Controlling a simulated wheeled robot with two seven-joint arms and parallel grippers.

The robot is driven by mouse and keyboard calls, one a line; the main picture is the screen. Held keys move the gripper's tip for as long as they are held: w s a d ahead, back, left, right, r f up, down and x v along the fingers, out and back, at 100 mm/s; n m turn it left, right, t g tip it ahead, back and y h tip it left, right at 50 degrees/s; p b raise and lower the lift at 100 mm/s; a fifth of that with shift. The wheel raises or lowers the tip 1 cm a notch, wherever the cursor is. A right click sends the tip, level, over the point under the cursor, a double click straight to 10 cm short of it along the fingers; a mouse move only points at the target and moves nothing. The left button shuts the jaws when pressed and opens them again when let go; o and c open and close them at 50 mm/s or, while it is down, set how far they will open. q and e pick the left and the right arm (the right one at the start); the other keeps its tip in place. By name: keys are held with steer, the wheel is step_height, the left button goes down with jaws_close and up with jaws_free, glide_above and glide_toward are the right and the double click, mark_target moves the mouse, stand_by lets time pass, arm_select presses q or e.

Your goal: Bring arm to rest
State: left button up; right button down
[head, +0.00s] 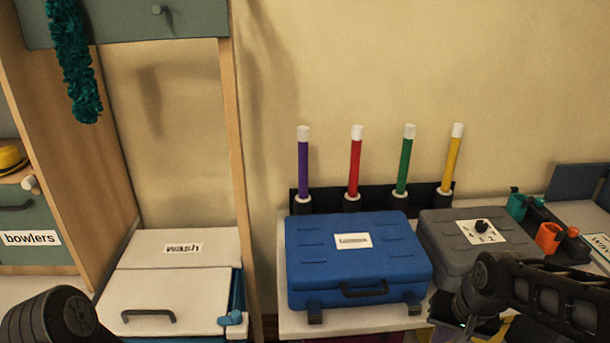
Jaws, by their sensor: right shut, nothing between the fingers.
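My right arm comes in from the lower right, in front of the grey case. My right gripper (464,322) is low in the picture near the front edge of the white table, partly cut off and partly hidden by its own arm. It is shut and holds nothing that I can see. A dark, rounded part of my left arm shows in the lower left corner. My left gripper is out of the picture.
A blue case (310,262) and a grey case (437,237) stand on the white table (330,326). Several coloured wands stand in a black rack (321,200) behind them. A white-lidded "wash" bin (140,285) is at left. Orange and teal items (549,237) stand at right.

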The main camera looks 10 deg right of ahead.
steer(key=w+a+f+n+t+y, duration=0.1)
steer(key=w+a+f, duration=0.1)
steer(key=a+f, duration=0.55)
steer(key=w+a+f+n+t+y, duration=0.15)
steer(key=a+f, duration=0.35)
steer(key=f, duration=0.5)
steer(key=s+a+f+g, duration=0.2)
steer(key=s+a+f, duration=0.3)
steer(key=s+f, duration=0.2)
steer(key=s+a+f+g+y, duration=0.1)
steer(key=s+a+f+g, duration=0.2)
steer(key=s+a+f, duration=0.3)
steer(key=s+f, duration=0.1)
steer(key=s, duration=0.3)
steer(key=shift+a+n, duration=0.15)
steer(key=shift+n, duration=0.2)
